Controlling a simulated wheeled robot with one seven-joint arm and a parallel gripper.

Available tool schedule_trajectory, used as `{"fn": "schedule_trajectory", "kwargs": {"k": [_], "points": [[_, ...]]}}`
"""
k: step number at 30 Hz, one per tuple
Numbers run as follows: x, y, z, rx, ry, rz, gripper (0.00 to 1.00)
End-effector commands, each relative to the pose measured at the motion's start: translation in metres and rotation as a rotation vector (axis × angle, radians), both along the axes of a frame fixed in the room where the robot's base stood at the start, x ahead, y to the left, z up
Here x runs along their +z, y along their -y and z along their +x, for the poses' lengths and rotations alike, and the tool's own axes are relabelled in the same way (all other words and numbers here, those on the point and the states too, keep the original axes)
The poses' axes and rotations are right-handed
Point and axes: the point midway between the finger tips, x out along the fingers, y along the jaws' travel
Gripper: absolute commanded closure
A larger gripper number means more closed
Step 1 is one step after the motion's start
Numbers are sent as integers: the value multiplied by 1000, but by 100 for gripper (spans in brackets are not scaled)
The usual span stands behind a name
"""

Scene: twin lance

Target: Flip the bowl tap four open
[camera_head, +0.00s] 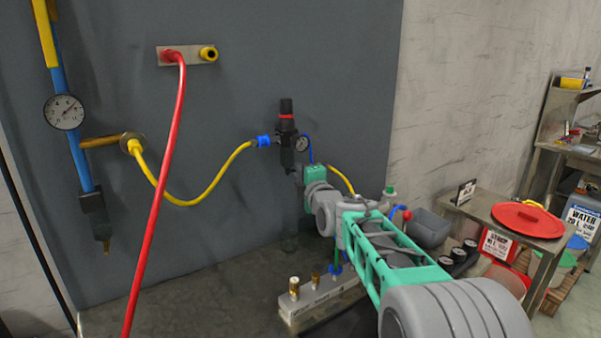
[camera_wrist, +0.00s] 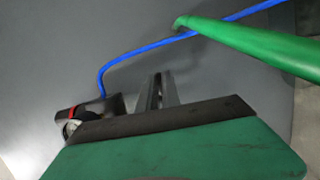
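A black filter regulator (camera_head: 287,125) with a red ring is mounted on the dark grey wall panel. My gripper (camera_head: 297,176) is at its lower part, seen from behind, and covers what lies below the regulator body. I cannot tell whether it touches. In the wrist view the regulator (camera_wrist: 88,108) lies at the left, its red ring and gauge partly hidden by my green gripper body. Narrow grey fingers (camera_wrist: 160,90) show beyond the dark edge; their opening is unclear. I cannot make out a bowl tap or a label four in either view.
A yellow hose (camera_head: 215,190) and a blue hose (camera_wrist: 180,40) run near the regulator. A green tube (camera_wrist: 255,48) crosses the wrist view close by. A red hose (camera_head: 160,200) hangs at left. A block with brass fittings (camera_head: 318,300) stands below; a cluttered bench is at right.

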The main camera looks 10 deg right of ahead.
Motion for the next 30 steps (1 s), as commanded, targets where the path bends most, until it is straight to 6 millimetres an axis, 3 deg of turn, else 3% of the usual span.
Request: {"fn": "schedule_trajectory", "kwargs": {"k": [18, 30], "points": [[-2, 1, 1, 10, 0, 2, 100], [-2, 3, 10, 257, 3, 0, 100]]}}
